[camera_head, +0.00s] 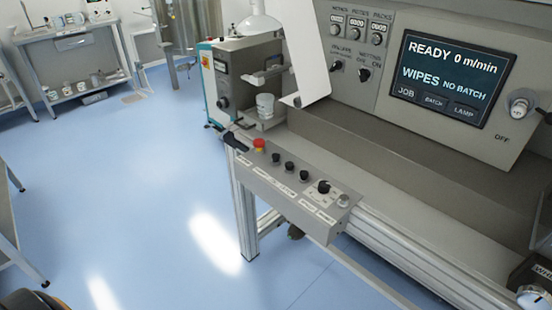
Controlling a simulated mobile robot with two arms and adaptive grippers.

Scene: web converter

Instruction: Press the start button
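A grey control box (290,190) juts out from the front of the machine. It carries a red button (259,145) at its far left end, then several small black buttons or knobs (289,166) in a row. A larger black dial (323,187) and a pale knob (343,199) sit at its near right end. Small white labels line its front, too small to read, so I cannot tell which one is the start button. The display (453,79) reads READY 0 m/min, WIPES, NO BATCH. Neither of my grippers shows in this view.
The panel above has counters (358,30) and a knob (520,105) marked OFF. White web material (308,55) hangs left of it. Blue floor (150,190) is open in front; a bench (75,65) stands at the back left.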

